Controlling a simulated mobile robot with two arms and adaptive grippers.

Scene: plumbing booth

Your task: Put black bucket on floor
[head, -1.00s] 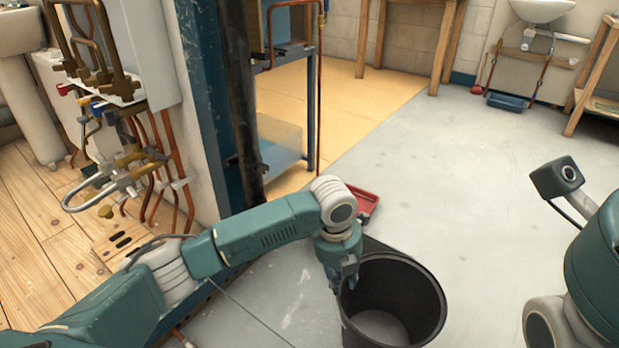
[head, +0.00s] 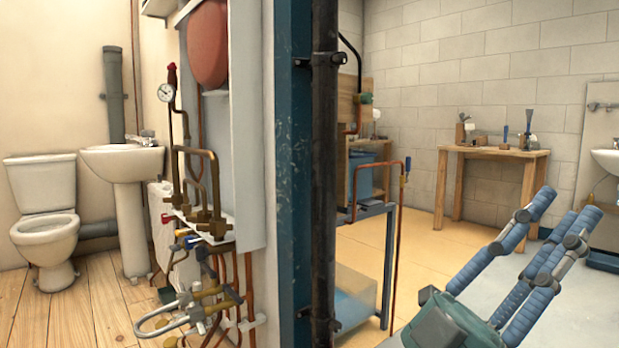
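The black bucket is not in view now. My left gripper (head: 568,212) is raised at the lower right of the head view. Its blue-grey fingers point up and to the right, spread apart with nothing between them. My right gripper is not in view. The floor shows as a grey concrete part (head: 488,262) behind the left gripper and as tan boards (head: 370,245) left of it.
A blue-and-black post (head: 322,180) stands mid-view beside copper pipes and valves (head: 205,225). A blue-framed stand (head: 365,270) is behind it. A wooden table (head: 497,153) with tools stands at the back wall. A toilet (head: 45,215) and basin (head: 122,165) are left.

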